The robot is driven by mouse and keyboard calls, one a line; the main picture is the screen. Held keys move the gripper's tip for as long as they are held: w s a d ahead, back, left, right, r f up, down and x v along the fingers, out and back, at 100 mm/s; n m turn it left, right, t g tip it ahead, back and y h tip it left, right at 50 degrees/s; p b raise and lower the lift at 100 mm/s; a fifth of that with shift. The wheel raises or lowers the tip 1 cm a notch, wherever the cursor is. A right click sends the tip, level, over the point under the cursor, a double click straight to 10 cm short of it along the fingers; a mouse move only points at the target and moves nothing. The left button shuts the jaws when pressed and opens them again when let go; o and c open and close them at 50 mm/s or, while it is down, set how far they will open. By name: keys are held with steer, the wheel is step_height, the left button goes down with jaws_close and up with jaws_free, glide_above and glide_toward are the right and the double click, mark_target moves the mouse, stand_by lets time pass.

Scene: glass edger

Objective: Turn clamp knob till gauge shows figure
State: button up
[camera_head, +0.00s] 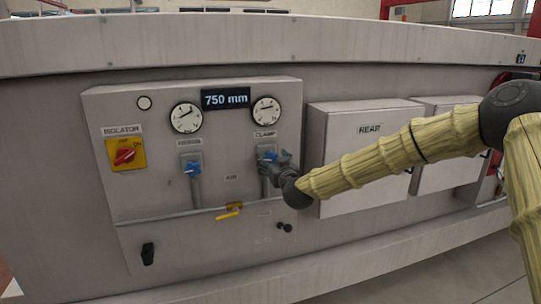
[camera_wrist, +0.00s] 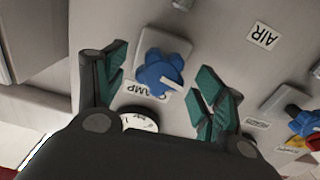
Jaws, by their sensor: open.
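The blue clamp knob (camera_head: 267,157) is on the grey control panel, below the CLAMP label and the right-hand gauge. The clamp gauge (camera_head: 266,111) is a white round dial with a dark needle; its figures are too small to read. My gripper (camera_head: 274,160) is at the clamp knob. In the wrist view the clamp knob (camera_wrist: 164,74), with a pale pointer mark, lies between the open green-padded fingers of my gripper (camera_wrist: 158,80). I see gaps on both sides. The clamp gauge (camera_wrist: 139,121) is partly hidden behind my gripper there.
A second blue knob (camera_head: 191,167) sits left under another gauge (camera_head: 186,117). A display (camera_head: 226,98) reads 750 mm. A red isolator switch (camera_head: 124,156) is at left. A REAR box (camera_head: 362,190) stands right, behind my arm.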

steer(key=shift+p+x, duration=0.35)
steer(key=shift+x, duration=0.75)
steer(key=c, duration=1)
